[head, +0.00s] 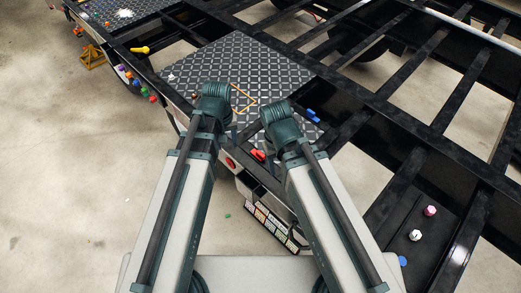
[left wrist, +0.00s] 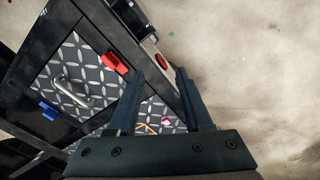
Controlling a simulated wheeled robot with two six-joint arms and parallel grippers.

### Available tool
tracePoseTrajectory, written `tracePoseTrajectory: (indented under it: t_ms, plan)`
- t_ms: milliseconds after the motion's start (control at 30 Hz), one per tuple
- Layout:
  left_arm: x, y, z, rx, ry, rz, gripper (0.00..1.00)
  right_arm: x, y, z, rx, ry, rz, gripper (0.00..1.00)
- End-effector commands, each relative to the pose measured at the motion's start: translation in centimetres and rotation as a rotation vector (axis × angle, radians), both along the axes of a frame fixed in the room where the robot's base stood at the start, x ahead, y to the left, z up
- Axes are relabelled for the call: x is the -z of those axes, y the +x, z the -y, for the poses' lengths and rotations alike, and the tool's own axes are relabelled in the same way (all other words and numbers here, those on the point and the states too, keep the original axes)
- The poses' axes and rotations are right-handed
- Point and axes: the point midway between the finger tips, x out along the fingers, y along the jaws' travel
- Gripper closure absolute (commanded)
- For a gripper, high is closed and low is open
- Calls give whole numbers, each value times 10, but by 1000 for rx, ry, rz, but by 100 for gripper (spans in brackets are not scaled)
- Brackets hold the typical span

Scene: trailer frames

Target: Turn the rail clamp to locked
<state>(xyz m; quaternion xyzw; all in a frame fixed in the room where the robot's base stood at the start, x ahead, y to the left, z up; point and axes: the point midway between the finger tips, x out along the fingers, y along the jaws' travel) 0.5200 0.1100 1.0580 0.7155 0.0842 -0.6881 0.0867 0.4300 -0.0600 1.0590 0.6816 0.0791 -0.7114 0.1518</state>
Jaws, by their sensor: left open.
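A red clamp-like piece (head: 257,155) sits at the near edge of the patterned deck plate, by the black rail; it also shows in the left wrist view (left wrist: 115,62). A blue piece (head: 313,115) lies at the plate's right edge and shows in the left wrist view (left wrist: 47,111). I cannot tell which is the rail clamp or how its lever is set. My left gripper (left wrist: 158,75) is open and empty, with the red piece left of its fingers. In the head view it is small and dark (head: 235,133), partly hidden by my arms. My right gripper is not visible.
The patterned deck plate (head: 215,60) has an orange outline on it. Black trailer rails and crossbars (head: 430,95) with open gaps fill the right. A yellow piece (head: 140,49) lies on the left rail. Colored knobs hang along the left side. Bare floor (head: 60,190) is clear at left.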

Motion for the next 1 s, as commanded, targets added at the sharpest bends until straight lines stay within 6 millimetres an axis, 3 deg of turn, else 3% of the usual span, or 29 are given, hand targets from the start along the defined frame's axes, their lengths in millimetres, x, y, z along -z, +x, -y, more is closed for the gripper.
tracePoseTrajectory:
  t_ms: [300, 500, 667, 1000]
  plan:
    - [-4, 39, 60, -308, -15, -20, 50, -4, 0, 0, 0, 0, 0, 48]
    - [-4, 51, 102, -490, -12, -35, 50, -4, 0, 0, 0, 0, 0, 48]
    - [-4, 52, 111, -541, -11, -38, 50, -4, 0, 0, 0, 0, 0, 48]
    - [6, 51, 111, -544, -11, -38, 50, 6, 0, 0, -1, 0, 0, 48]
